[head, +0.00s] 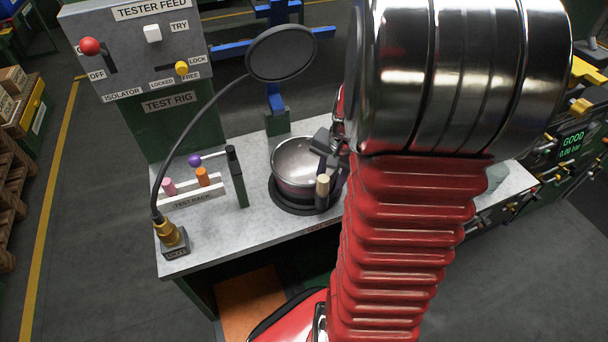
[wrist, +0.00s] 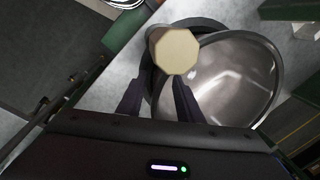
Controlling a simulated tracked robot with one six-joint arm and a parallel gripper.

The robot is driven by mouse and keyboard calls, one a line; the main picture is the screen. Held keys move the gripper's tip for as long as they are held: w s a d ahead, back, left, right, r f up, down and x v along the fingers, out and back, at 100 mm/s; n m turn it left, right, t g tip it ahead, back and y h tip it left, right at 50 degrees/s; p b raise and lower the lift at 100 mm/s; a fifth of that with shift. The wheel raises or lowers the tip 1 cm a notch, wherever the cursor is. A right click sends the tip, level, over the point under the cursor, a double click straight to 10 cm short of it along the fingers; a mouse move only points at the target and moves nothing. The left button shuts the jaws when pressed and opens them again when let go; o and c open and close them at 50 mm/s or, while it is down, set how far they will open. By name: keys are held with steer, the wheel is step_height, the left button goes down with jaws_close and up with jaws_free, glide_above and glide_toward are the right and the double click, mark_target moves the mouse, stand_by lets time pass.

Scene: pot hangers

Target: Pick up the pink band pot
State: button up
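A shiny steel pot (head: 292,160) sits on a dark round base on the grey bench. I see no pink band on its visible surface. A cream handle (head: 322,188) stands at its front right; its pale faceted end (wrist: 175,52) faces the camera in the wrist view, beside the pot's bowl (wrist: 235,80). My gripper (head: 327,158) is over the pot's right side, close to the handle. In the wrist view my gripper (wrist: 158,86) has its two dark fingers apart, with the handle end just beyond the tips, nearer the right finger. Contact cannot be told.
A test rack (head: 192,199) with pink, orange and purple pegs stands left of the pot. A dark green post (head: 237,178) rises between them. A round black disc (head: 281,52) on a curved stalk hangs above. A test rig panel (head: 140,45) stands behind.

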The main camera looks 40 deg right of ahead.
steer(key=shift+c, duration=0.6)
jaws_close()
stand_by(1.0)
